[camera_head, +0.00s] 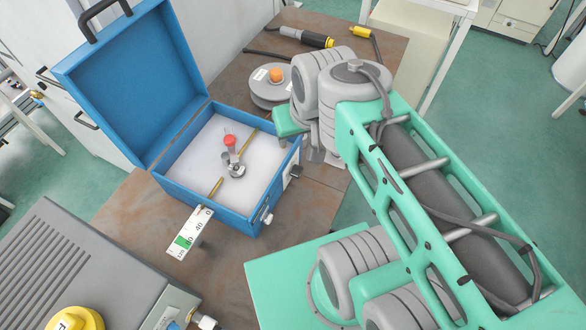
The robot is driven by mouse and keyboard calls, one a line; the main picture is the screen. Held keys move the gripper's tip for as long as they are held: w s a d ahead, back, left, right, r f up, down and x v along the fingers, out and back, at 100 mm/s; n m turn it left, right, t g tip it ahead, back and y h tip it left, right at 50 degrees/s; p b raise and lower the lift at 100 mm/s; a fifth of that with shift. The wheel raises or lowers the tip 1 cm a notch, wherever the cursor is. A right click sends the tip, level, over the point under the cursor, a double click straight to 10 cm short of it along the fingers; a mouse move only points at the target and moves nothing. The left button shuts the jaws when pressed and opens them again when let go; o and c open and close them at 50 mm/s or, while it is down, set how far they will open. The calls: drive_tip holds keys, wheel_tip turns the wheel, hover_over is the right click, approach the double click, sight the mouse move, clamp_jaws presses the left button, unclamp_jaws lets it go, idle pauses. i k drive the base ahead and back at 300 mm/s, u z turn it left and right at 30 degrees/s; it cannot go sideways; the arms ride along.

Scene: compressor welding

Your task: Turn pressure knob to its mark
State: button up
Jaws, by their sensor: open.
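I cannot tell for sure which part is the pressure knob. A red-capped knob (229,141) stands on a metal fitting in the pale bed of the open blue box (170,185). A small silver knob (267,217) sticks out of the box's front right side. A white scale with a green band (190,232) stands at the box's front edge; its figures are small. My gripper (322,155) shows only in part below my wrist, just right of the box and apart from the red knob. It is open, and my arm hides most of it.
A grey disc with an orange knob (276,75) lies behind my wrist, near a black and yellow torch-like tool (306,37). A grey ribbed machine (85,260) with a yellow knob (75,320) fills the lower left. The raised blue lid (130,80) walls off the box's back left.

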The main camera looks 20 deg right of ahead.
sight(297, 171)
drive_tip(key=k, duration=0.5)
drive_tip(key=u, duration=2.75)
drive_tip(key=k, duration=1.05)
drive_tip(key=z, duration=0.7)
